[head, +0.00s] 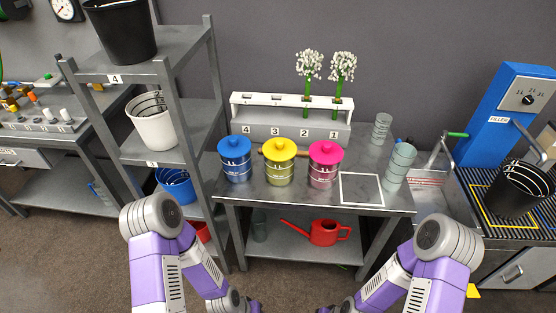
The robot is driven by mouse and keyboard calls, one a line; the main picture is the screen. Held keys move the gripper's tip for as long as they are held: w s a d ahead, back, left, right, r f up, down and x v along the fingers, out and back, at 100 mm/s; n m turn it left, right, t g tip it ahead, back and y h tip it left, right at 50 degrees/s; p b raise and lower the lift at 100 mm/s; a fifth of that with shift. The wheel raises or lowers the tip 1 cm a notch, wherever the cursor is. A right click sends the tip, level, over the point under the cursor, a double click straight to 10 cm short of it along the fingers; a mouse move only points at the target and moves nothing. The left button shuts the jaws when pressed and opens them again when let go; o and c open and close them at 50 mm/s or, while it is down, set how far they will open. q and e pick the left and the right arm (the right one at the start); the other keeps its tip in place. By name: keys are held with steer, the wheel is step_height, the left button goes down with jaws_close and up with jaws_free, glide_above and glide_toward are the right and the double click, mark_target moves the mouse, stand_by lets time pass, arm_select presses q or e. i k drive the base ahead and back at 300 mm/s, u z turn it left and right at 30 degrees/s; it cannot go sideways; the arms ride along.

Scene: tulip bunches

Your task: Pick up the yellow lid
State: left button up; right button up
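The yellow lid (278,148) sits on top of the middle canister (279,174), with a round knob at its centre. It stands on the metal table (260,211) between a canister with a blue lid (234,145) on the left and one with a pink lid (326,150) on the right. My two arms come in from the bottom left and bottom right, well below and in front of the canisters. Both grippers are beyond the bottom edge of the head view, so their fingers do not show.
A white rack (290,116) numbered 1 to 4 with white flowers stands behind the canisters. A white square outline (361,188) on the table right is empty. Ribbed glasses (400,160) stand further right. A shelf with buckets (153,125) rises at left; a blue filler (505,110) stands at right.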

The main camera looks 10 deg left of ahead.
mark_target(276, 148)
steer(key=z, duration=0.3)
steer(key=k, duration=0.2)
steer(key=u, duration=1.05)
steer(key=i, duration=0.65)
steer(key=z, duration=0.45)
